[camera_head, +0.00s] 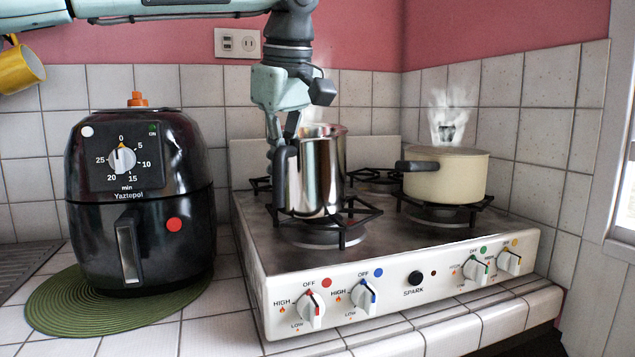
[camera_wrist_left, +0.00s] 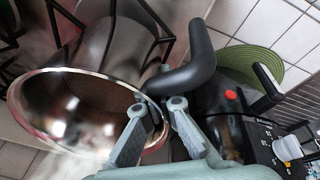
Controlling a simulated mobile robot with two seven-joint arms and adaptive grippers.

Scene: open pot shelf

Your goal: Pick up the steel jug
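The steel jug (camera_head: 318,178) is shiny, with a black handle (camera_head: 281,180) on its left side. It is upright at the front left burner; I cannot tell whether its base touches the grate. In the left wrist view the jug's open rim (camera_wrist_left: 85,118) and black handle (camera_wrist_left: 196,62) are seen from above. My left gripper (camera_head: 277,148) comes down from above at the top of the handle. In the left wrist view its fingers (camera_wrist_left: 158,104) converge close together at the handle and look shut on it; the tips are partly hidden. My right gripper is not in view.
A cream pot (camera_head: 450,175) with a black handle sits on the right of the white stove (camera_head: 400,262). A black air fryer (camera_head: 140,200) stands on a green round mat (camera_head: 60,305) at left. A yellow mug (camera_head: 18,68) is at the upper left. Tiled wall stands behind.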

